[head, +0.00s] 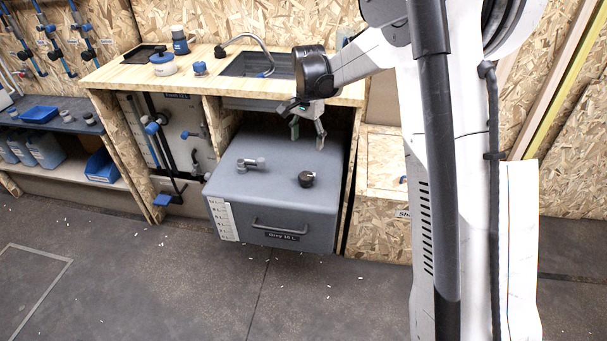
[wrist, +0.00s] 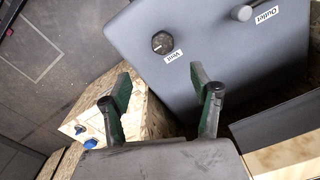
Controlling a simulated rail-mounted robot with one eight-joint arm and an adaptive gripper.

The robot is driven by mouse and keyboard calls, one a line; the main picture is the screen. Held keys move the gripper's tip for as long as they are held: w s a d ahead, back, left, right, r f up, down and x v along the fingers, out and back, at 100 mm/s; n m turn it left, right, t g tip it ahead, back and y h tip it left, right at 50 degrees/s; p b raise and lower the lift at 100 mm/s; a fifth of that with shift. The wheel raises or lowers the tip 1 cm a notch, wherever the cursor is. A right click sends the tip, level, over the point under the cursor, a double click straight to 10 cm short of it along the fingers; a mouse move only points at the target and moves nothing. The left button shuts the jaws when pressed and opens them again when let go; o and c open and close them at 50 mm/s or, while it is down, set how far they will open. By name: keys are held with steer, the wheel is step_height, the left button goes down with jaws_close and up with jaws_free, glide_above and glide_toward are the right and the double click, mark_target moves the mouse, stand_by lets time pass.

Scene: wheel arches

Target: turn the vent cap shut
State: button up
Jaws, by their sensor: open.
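The vent cap (head: 306,179) is a round black knob on the top of the grey tank, right of its middle in the head view. In the wrist view the vent cap (wrist: 162,43) shows a pale mark on its face and lies beside a white label reading "Vent". My gripper (head: 307,132) hangs above the back part of the tank, behind and apart from the vent cap. In the wrist view my gripper (wrist: 162,78) has its two green-lined fingers spread, with nothing between them. The cap lies beyond the fingertips.
The grey tank (head: 270,207) stands partly under the wooden counter (head: 140,75). A grey outlet fitting (head: 251,164) stands left of the cap; the outlet (wrist: 241,12) also shows in the wrist view. A sink (head: 258,66) is above. The floor in front is open.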

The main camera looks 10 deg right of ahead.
mark_target(306, 176)
steer(key=f+b, duration=0.1)
steer(key=f, duration=0.4)
steer(key=f+b, duration=0.1)
steer(key=f, duration=0.4)
steer(key=w+f+b, duration=0.1)
steer(key=f, duration=0.4)
steer(key=shift+f, duration=0.35)
steer(key=c, duration=1.1)
